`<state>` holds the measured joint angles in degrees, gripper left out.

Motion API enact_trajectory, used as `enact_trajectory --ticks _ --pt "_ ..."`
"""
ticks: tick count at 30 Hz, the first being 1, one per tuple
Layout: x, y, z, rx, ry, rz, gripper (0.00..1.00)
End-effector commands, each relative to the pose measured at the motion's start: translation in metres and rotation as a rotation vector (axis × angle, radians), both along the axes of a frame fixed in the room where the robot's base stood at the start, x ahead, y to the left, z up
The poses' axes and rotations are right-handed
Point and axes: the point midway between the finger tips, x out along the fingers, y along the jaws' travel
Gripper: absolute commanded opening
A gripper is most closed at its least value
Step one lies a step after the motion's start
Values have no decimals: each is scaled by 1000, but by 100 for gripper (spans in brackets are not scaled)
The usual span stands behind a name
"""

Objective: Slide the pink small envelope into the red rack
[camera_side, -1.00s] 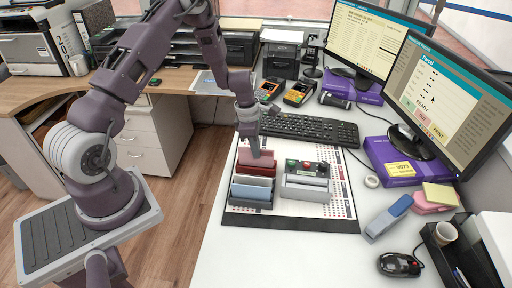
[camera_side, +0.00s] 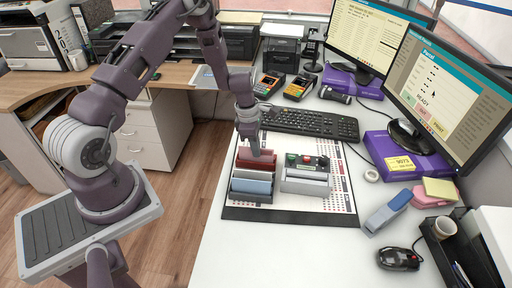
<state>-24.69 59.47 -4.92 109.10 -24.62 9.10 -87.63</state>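The red rack (camera_side: 257,163) stands on the white board with dotted markings, at the back of a row of racks. My gripper (camera_side: 256,152) points down at the top of this rack, with its fingertips at the rack's upper edge. A pink small envelope is not clearly distinguishable now; whatever is between my fingers is hidden or sunk behind the rack's front. I cannot make out the gap between the fingers, so open or shut is unclear.
A white-grey rack and a blue rack (camera_side: 251,196) stand in front of the red one. A grey rack unit (camera_side: 305,187) stands to the right. The keyboard (camera_side: 310,123) lies behind, and a blue-grey stapler (camera_side: 387,213) lies to the right.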

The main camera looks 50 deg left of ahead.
Motion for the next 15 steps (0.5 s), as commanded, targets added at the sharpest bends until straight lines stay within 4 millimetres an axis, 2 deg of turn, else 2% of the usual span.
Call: enact_trajectory --ticks 4,9,15 --pt "0 0 0 0 0 0 0" --pt "0 0 0 0 0 0 28" --pt "0 0 0 0 0 0 28"
